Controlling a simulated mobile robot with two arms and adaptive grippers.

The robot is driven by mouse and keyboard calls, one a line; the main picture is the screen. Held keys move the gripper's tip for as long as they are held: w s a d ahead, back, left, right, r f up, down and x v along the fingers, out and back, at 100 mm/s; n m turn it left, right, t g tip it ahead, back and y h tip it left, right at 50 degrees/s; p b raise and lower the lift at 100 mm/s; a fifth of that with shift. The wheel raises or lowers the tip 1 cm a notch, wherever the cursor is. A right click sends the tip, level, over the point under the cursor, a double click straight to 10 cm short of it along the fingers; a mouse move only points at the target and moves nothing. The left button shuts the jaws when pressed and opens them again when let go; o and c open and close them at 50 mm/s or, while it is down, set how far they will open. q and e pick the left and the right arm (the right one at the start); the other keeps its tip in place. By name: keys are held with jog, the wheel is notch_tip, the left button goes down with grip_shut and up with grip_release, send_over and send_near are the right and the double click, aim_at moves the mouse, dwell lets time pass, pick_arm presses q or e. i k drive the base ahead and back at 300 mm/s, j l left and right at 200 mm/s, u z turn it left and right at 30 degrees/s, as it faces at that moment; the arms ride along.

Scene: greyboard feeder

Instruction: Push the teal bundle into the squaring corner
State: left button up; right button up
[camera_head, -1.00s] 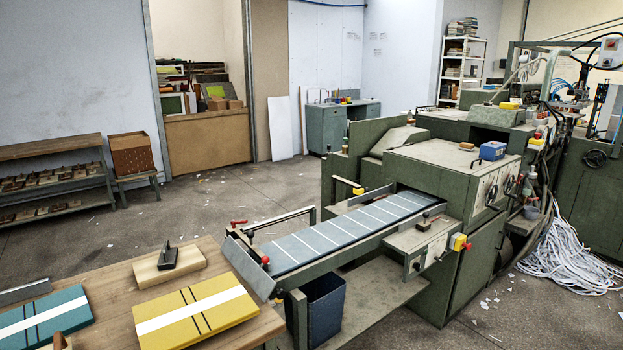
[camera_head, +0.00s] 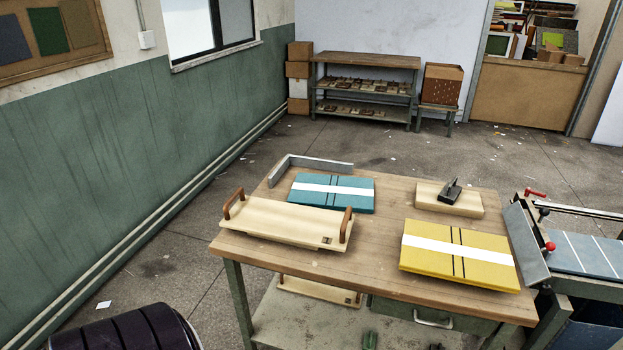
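The teal bundle (camera_head: 332,192), with a white band and two dark stripes, lies flat on the wooden table. The grey metal squaring corner (camera_head: 312,162) stands at the table's far left, an L-shaped rail behind and to the left of the bundle. The bundle looks close to the rail; I cannot tell whether they touch. A pale board with two brown handles (camera_head: 283,222) lies in front of the bundle and hides part of its front edge. Neither of my grippers is in view.
A yellow bundle (camera_head: 459,254) lies on the table's right. A wooden block with a dark metal piece (camera_head: 448,198) is behind it. The feeder's conveyor (camera_head: 590,255) adjoins the table's right end. The floor left of the table is mostly clear.

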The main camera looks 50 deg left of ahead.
aim_at(321, 192)
jog(key=u, duration=1.4)
